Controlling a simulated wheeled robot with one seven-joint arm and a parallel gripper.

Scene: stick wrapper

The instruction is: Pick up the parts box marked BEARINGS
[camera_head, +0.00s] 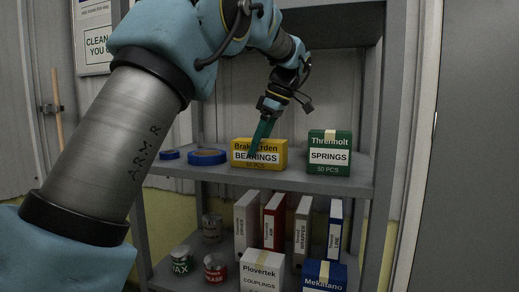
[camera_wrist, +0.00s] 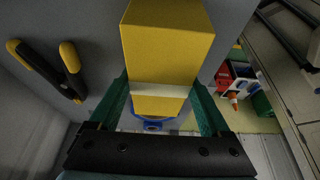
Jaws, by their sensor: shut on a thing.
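The yellow BEARINGS box (camera_head: 270,146) is on the upper shelf board (camera_head: 220,172), left of the green SPRINGS box. I cannot tell whether its base touches the board. My gripper (camera_head: 261,140) reaches down to it from above, one green finger showing across its front. In the wrist view the yellow box (camera_wrist: 165,50) lies between the two green fingers of my gripper (camera_wrist: 160,98), one on each side. The gripper is shut on it. A pale tape band crosses the box near the fingers. The box's lower part is hidden in the wrist view.
The green SPRINGS box (camera_head: 329,150) stands to the right with a gap. Blue tape rolls (camera_head: 207,157) lie to the left. A black and yellow tool (camera_wrist: 48,68) shows in the wrist view. Binders (camera_head: 273,222), cans and boxes fill the lower shelf. Another shelf is above.

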